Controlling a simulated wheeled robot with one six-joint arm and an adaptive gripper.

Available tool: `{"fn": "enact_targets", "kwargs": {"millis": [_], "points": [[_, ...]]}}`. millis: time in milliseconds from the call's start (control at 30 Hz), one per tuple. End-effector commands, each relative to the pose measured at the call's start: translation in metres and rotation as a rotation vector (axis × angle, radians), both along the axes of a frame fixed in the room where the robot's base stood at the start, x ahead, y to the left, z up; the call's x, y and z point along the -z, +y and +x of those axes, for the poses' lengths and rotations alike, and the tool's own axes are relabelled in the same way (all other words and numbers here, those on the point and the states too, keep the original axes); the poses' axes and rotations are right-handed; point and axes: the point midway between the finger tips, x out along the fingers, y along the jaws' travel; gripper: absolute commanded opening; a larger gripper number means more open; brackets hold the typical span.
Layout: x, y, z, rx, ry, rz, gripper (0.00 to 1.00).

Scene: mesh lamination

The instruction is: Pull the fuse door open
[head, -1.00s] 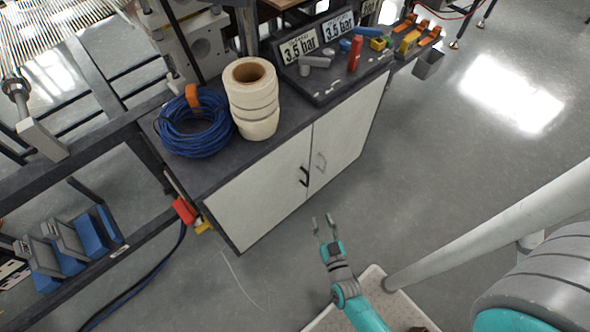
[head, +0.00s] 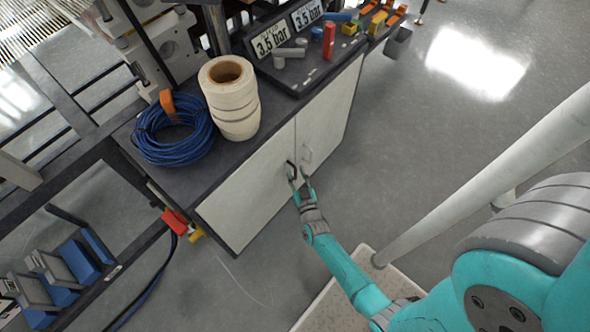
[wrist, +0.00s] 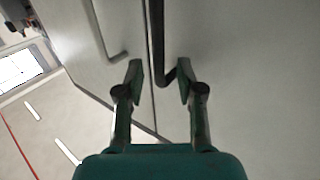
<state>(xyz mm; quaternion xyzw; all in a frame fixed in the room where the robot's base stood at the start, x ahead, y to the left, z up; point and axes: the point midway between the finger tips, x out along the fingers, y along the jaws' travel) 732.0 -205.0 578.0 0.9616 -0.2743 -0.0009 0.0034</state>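The low cabinet has two pale doors, both shut, and I cannot tell by a label which is the fuse door. The left door (head: 245,200) has a black bar handle (head: 291,169) near the seam. The right door (head: 335,112) has a grey handle (head: 307,154). My gripper (head: 299,178) is open in front of the black handle. In the wrist view, the open fingers (wrist: 160,82) stand on either side of the black handle's end (wrist: 168,77). The grey handle (wrist: 108,40) is left of the fingers there. I cannot tell whether the fingers touch anything.
A tape roll stack (head: 232,100) and a blue cable coil (head: 172,135) stand on the cabinet top. Pressure displays (head: 271,39) are behind. A red and yellow part (head: 177,221) sticks out at the cabinet's left corner. The floor (head: 400,140) to the right is clear.

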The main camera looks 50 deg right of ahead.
Motion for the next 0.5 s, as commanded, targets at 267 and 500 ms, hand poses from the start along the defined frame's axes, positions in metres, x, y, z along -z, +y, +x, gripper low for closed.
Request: {"fn": "enact_targets", "kwargs": {"millis": [267, 500], "points": [[0.0, -0.01, 0.016, -0.001, 0.001, -0.001, 0.37], [0.0, -0.01, 0.017, -0.001, 0.001, 0.0, 0.37]]}}
